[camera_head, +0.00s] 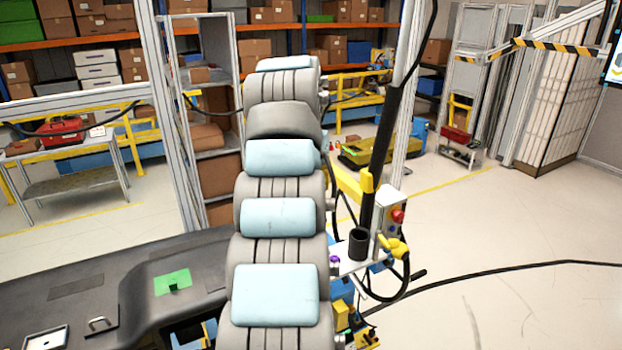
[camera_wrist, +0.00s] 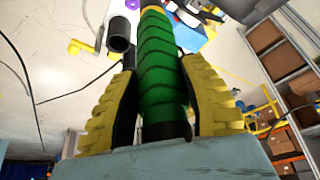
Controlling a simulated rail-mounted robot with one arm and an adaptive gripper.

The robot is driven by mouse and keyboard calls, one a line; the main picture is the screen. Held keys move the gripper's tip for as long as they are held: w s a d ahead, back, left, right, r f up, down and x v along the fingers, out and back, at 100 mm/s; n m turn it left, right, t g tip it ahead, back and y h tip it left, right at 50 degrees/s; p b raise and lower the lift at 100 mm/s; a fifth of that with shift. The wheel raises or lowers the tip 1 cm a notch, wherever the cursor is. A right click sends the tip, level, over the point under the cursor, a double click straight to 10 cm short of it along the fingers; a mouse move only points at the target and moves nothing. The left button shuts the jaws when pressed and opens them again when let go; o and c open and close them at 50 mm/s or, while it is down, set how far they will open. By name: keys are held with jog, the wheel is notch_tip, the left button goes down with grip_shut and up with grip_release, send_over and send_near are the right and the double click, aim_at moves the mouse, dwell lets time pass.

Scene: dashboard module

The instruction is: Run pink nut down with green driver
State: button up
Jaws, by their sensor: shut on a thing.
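The green driver (camera_wrist: 160,65) stands between the two yellow ribbed fingers of my gripper (camera_wrist: 160,78) in the wrist view. The fingers are closed on its ribbed green handle. Its far end runs out past the top of the wrist view, so its tip is hidden. In the camera_head view my own arm hides both gripper and driver. I cannot make out a pink nut in either view. The dashboard module (camera_head: 60,275) lies at the lower left of the camera_head view, partly behind my arm. A green patch (camera_head: 173,282) with a small raised knob is on it.
A black cup-shaped holder (camera_head: 358,243) stands right of my arm and also shows in the wrist view (camera_wrist: 120,38). A small purple thing (camera_head: 335,260) sits beside it. A red-button control box (camera_head: 396,216) is close by. Open floor (camera_head: 500,230) lies to the right.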

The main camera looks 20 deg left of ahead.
jog(key=shift+f+b, duration=1.55)
jog(key=shift+f, duration=0.55)
jog(key=shift+f+b, duration=1.3)
jog(key=shift+b, duration=0.2)
dwell(4.4)
